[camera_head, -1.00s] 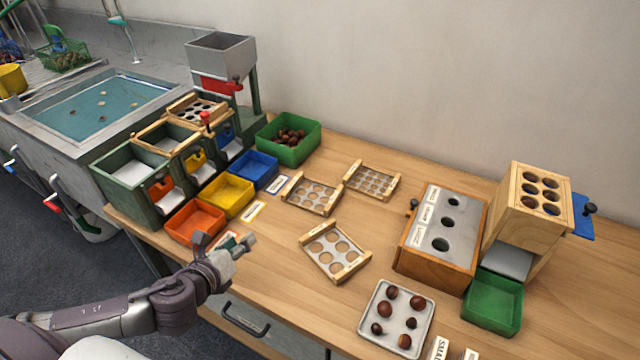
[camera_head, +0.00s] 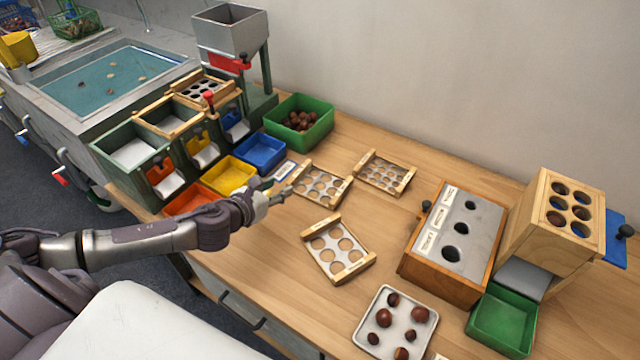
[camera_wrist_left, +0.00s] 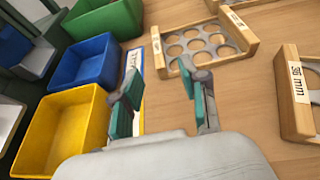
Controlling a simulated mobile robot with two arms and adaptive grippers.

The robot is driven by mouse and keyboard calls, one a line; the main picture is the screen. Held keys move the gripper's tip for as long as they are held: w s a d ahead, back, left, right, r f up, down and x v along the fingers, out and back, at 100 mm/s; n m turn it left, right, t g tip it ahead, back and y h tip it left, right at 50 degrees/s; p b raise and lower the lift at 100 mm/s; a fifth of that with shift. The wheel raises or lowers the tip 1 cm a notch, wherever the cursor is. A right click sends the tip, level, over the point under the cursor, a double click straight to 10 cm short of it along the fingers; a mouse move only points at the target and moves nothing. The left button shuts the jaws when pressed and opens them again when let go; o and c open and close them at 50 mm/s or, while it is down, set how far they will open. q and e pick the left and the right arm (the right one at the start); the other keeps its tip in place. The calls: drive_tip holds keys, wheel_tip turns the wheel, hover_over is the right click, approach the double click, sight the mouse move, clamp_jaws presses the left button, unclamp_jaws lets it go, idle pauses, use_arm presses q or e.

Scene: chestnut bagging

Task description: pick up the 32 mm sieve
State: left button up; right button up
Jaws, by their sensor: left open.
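Three wooden-railed sieves with round holes lie on the table. The middle one, with medium holes (camera_head: 322,184), appears to be the 32 mm sieve; its label is too small to read surely. It also shows in the left wrist view (camera_wrist_left: 203,43). The sieve with the largest holes (camera_head: 337,250) lies nearer; its rail reads 36 mm in the left wrist view (camera_wrist_left: 294,85). The small-holed sieve (camera_head: 385,173) lies behind. My left gripper (camera_head: 279,193) is open and empty, just left of the middle sieve and apart from it. My right gripper is out of view.
Blue (camera_head: 260,153), yellow (camera_head: 230,175) and orange bins stand left of my gripper. A green bin of chestnuts (camera_head: 300,118) is behind. A wooden gauge box (camera_head: 450,245) and chestnut tray (camera_head: 396,322) stand right. Bare table surrounds the sieves.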

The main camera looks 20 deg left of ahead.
sight(289, 182)
use_arm(q)
drive_tip(key=shift+f+x, duration=0.15)
drive_tip(key=shift+x, duration=1.45)
drive_tip(key=shift+f+x, duration=0.15)
drive_tip(key=shift+x, duration=1.45)
drive_tip(key=shift+s+a, duration=0.1)
drive_tip(key=shift+s, duration=0.05)
clamp_jaws()
